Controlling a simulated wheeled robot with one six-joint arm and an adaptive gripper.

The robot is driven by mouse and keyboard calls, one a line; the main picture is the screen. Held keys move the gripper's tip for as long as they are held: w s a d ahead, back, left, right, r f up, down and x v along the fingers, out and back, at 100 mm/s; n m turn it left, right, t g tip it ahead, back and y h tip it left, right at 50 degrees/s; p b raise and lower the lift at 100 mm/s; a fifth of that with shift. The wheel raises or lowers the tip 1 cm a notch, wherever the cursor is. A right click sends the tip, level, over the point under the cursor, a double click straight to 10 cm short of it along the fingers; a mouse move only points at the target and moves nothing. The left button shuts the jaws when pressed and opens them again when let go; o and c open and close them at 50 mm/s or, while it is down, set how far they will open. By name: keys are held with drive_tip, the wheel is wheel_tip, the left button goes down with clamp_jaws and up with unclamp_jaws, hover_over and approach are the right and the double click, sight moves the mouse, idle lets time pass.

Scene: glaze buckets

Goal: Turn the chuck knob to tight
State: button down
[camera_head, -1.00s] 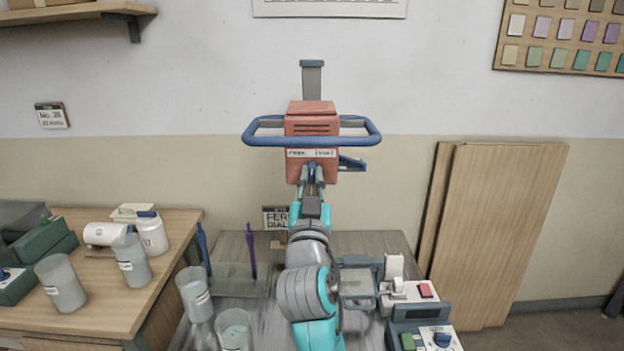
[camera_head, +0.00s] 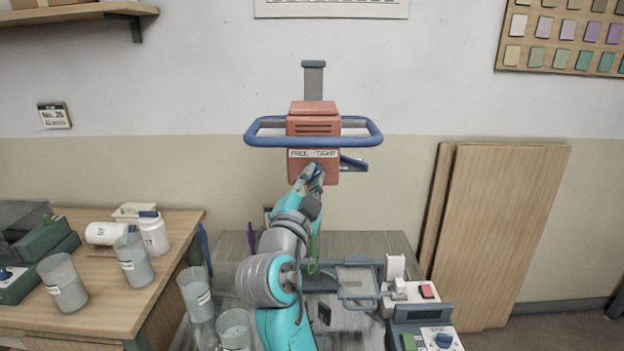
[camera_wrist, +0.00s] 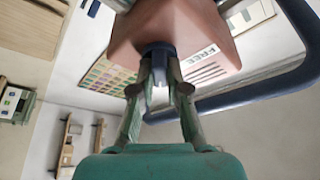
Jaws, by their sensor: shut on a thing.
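The chuck knob (camera_head: 317,169) is dark blue and sits low on the front of an orange mixer head (camera_head: 313,120) with a FREE and TIGHT label (camera_head: 314,154) above it. My gripper (camera_head: 311,175) reaches up to it from below and hides much of it in the head view. In the wrist view my gripper (camera_wrist: 160,80) has its two fingers on either side of the blue knob (camera_wrist: 157,48), shut on it. The orange housing (camera_wrist: 185,28) looks tilted there, and only FREE is readable. The knob's pointing direction cannot be told.
A blue guard bar (camera_head: 258,133) runs around the mixer head. Below are a grey bench with clear cups (camera_head: 193,290) and a control box (camera_head: 430,325). A wooden table (camera_head: 105,300) with containers stands left; boards (camera_head: 510,230) lean on the wall at right.

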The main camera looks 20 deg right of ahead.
idle(0.5)
drive_tip(key=c, duration=1.2)
unclamp_jaws()
drive_tip(key=shift+o, duration=0.2)
drive_tip(key=shift+a, duration=0.1)
drive_tip(key=v, duration=1.2)
